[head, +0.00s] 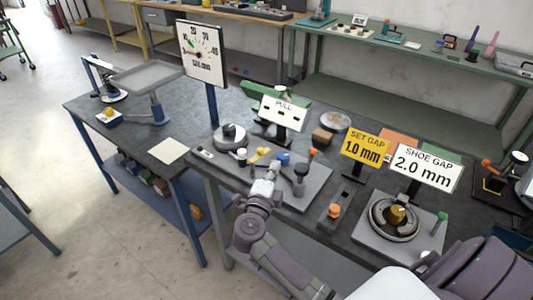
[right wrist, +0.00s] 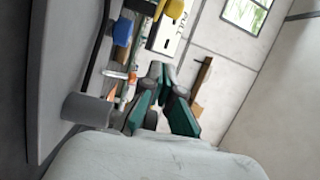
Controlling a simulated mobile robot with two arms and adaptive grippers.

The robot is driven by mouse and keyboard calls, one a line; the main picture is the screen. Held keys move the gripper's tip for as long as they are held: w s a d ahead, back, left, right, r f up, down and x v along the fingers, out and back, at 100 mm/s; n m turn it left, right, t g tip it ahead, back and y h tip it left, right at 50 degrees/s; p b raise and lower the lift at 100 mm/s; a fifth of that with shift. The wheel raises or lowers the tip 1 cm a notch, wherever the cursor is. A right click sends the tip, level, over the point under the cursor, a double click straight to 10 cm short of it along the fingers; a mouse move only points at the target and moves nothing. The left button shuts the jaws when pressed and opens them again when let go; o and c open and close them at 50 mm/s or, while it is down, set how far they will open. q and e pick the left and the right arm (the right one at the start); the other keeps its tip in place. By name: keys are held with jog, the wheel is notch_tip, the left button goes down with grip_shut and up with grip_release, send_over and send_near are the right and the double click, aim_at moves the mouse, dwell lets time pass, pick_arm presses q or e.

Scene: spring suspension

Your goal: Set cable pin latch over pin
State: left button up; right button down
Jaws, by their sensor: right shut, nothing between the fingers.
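A grey fixture plate (head: 316,184) on the bench carries a yellow piece (head: 262,151), a blue piece (head: 284,158) and a dark upright cylinder (head: 300,173). The cable pin latch and its pin are too small to tell apart for certain. My right gripper (head: 273,168) is at the near edge of this plate, just in front of the yellow and blue pieces. In the right wrist view its green fingers (right wrist: 160,72) are shut and empty. The blue piece (right wrist: 122,32) and yellow piece (right wrist: 174,8) lie beyond them, apart from the fingertips. My left gripper is out of view.
A "PULL" sign (head: 283,112) stands behind the plate. An orange-topped post (head: 313,154) rises to the right. "SET GAP" (head: 364,149) and "SHOE GAP" (head: 426,168) signs and a round brake-like unit (head: 395,217) stand farther right. A dial board (head: 202,53) stands at the back left.

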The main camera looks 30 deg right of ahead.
aim_at(260, 152)
jog(key=p+x, duration=0.1)
jog(key=x, duration=0.5)
jog(key=shift+w+r, duration=0.1)
jog(key=shift+r, duration=0.1)
jog(key=shift+w+a+f+p, duration=0.1)
jog(key=shift+w+a+p, duration=0.05)
jog(key=shift+w+a, duration=0.4)
jog(key=shift+w+a+f+p, duration=0.15)
jog(key=shift+w+a, duration=0.2)
jog(key=shift+a, duration=0.25)
jog(key=shift+w+a, duration=0.2)
jog(key=shift+a, duration=0.25)
jog(key=shift+f, duration=0.1)
jog(key=shift+d+t+p, duration=0.1)
jog(key=shift+t+p, duration=0.2)
jog(key=shift+p, duration=0.05)
jog(key=shift+n+y, duration=0.4)
jog(key=shift+y, duration=0.1)
